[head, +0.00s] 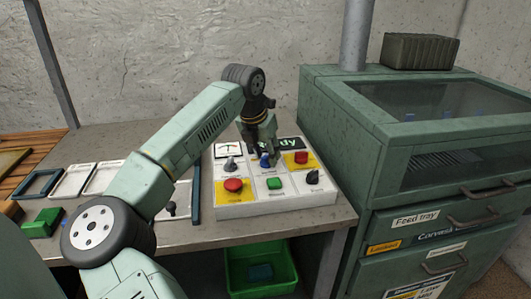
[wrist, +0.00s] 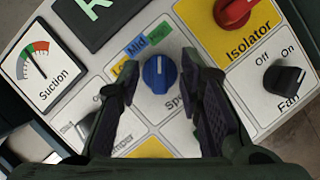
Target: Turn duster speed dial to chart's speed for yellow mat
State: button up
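The blue speed dial (wrist: 159,74) sits on the white control panel (wrist: 66,113). A white line on it points roughly to the top of the wrist view. In the head view my gripper (head: 262,145) is over the panel, above the blue dial (head: 265,160). I make out no speed chart or yellow mat.
The panel also has a red isolator knob (wrist: 235,12), a black fan knob (wrist: 284,79), a suction gauge (wrist: 38,63), a red button (head: 233,184) and a green button (head: 274,182). A green machine (head: 330,110) stands right of the panel. Frames (head: 75,182) lie left.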

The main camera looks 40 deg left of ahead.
jog(key=shift+r, duration=0.15)
jog(key=v, duration=1.1)
jog(key=shift+s+r, duration=0.25)
jog(key=shift+r, duration=0.1)
